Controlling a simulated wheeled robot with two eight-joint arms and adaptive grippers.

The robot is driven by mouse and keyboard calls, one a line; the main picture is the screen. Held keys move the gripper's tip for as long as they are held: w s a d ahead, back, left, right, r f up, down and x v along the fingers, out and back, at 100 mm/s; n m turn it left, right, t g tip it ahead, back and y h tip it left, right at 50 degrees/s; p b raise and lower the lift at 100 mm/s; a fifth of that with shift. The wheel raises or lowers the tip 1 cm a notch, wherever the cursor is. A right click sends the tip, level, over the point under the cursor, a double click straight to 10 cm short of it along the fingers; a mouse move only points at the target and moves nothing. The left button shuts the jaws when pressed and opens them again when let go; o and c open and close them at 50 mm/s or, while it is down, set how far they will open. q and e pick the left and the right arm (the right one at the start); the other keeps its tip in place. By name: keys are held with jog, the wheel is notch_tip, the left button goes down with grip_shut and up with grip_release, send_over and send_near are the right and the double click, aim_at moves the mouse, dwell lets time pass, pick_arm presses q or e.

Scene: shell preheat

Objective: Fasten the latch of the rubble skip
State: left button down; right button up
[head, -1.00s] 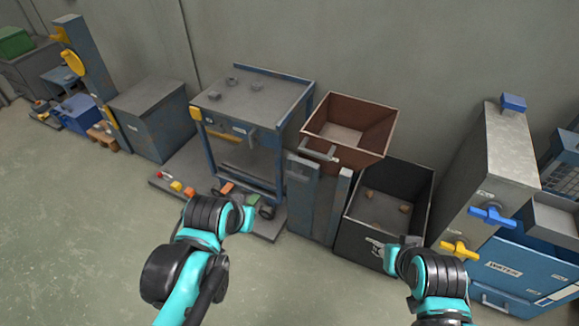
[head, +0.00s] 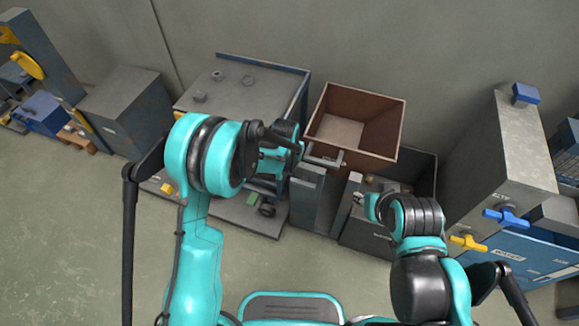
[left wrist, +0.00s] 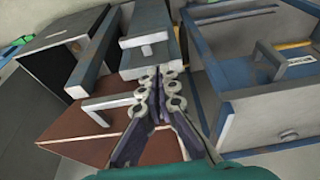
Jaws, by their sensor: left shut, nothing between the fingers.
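The brown, open-topped skip (head: 388,145) stands against the wall, with a grey bar handle (head: 325,160) on its front. Two grey posts stand before it, the left one (head: 308,172) and the right one (head: 352,182). My left gripper (head: 294,152) is beside the skip's left front corner. In the left wrist view my left gripper (left wrist: 160,88) is shut and empty, over the skip (left wrist: 85,140) and close to a grey post top. A small pale lever (left wrist: 147,50), possibly the latch, shows on that post. My right gripper (head: 359,200) is near the right post; its fingers are too small to judge.
A blue-framed bench (head: 235,90) stands left. A grey cabinet with a blue tap (head: 505,217) stands far right. Floor at left is clear.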

aim_at(296, 179)
pick_arm(q)
jog(key=b+x, duration=0.1)
jog(key=x, duration=0.3)
jog(key=b+x, duration=0.2)
jog(key=x, duration=0.3)
jog(key=b+x, duration=0.2)
jog(key=x, duration=0.2)
jog(key=shift+s+f, duration=0.35)
jog(key=shift+f+b, duration=0.35)
jog(key=shift+f, duration=0.15)
